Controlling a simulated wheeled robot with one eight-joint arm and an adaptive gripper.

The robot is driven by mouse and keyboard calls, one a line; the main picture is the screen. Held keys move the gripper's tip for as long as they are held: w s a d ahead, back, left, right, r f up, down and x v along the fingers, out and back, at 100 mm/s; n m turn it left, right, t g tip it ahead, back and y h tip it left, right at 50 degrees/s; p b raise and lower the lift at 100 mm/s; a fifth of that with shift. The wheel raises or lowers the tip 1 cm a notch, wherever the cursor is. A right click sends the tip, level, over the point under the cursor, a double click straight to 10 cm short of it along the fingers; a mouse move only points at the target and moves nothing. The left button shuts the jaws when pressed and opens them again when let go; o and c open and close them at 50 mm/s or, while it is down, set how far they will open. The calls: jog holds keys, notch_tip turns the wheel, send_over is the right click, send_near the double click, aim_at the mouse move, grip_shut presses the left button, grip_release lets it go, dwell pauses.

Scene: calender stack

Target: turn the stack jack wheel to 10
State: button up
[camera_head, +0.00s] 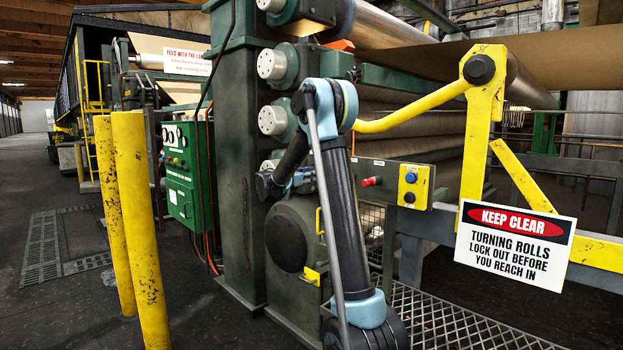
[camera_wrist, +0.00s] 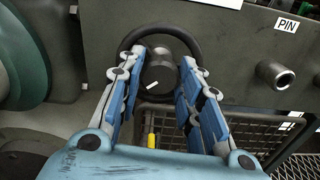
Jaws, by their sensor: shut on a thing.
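In the wrist view a black ring handwheel (camera_wrist: 162,27) stands out from a dark grey panel. Its round grey hub (camera_wrist: 158,73) carries a short white mark that points to the lower left. My gripper (camera_wrist: 162,60) has its two blue-padded fingers on the left and right sides of the wheel, shut on it, with the hub between them. The lower part of the rim is partly hidden by the fingers. I see no readable number scale by the wheel. In the head view my arm blocks the wheel.
A PIN label (camera_wrist: 286,24) sits above a hollow metal stub (camera_wrist: 283,77) right of the wheel. In the head view a button box (camera_head: 413,186), a KEEP CLEAR sign (camera_head: 515,245) and a yellow guard arm (camera_head: 410,108) are on the right. Yellow posts (camera_head: 140,230) stand left.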

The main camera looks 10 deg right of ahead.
jog(key=shift+a+f+n, duration=0.1)
jog(key=shift+a+n, duration=0.05)
jog(key=shift+n, duration=8.15)
jog(key=o, duration=1)
jog(key=shift+w, duration=0.1)
jog(key=shift+o, duration=0.3)
